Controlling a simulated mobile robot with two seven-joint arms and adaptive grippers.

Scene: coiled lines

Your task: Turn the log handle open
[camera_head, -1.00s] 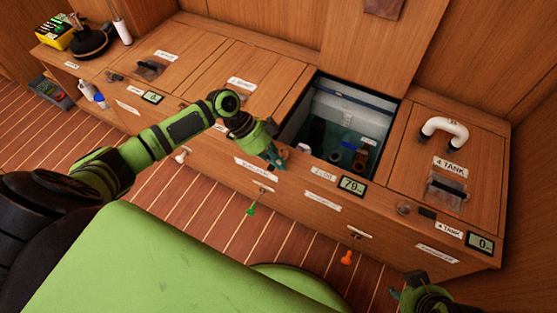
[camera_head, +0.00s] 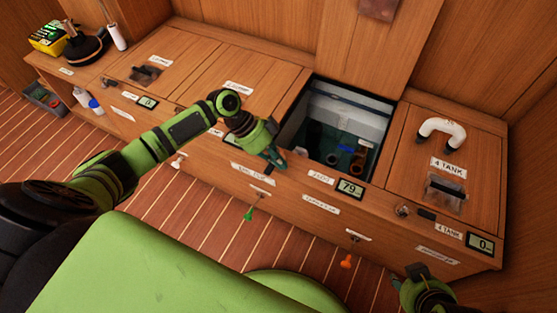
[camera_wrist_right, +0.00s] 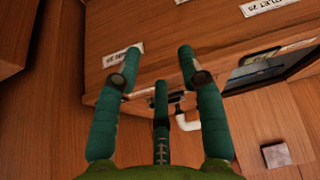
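Several small handles stick out low on the wooden cabinet front: a white one (camera_head: 178,161), a green one (camera_head: 249,214) and an orange one (camera_head: 346,262). Their labels are too small to read, so I cannot tell which is the log handle. My left gripper (camera_head: 276,161) hangs by the cabinet's front top edge beside the open tank; its fingers are too small to judge. My right gripper (camera_head: 416,272) is at the lower right before the cabinet. In the right wrist view its fingers (camera_wrist_right: 160,75) are spread and empty, with a white bent handle (camera_wrist_right: 187,122) beyond them, partly hidden.
The open tank (camera_head: 368,108) holds dark water and fittings. A white pipe handle (camera_head: 442,130) stands on the right lid, labelled 4 TANK. Displays read 79 (camera_head: 350,189) and 0 (camera_head: 480,244). The striped floor (camera_head: 215,215) before the cabinet is clear.

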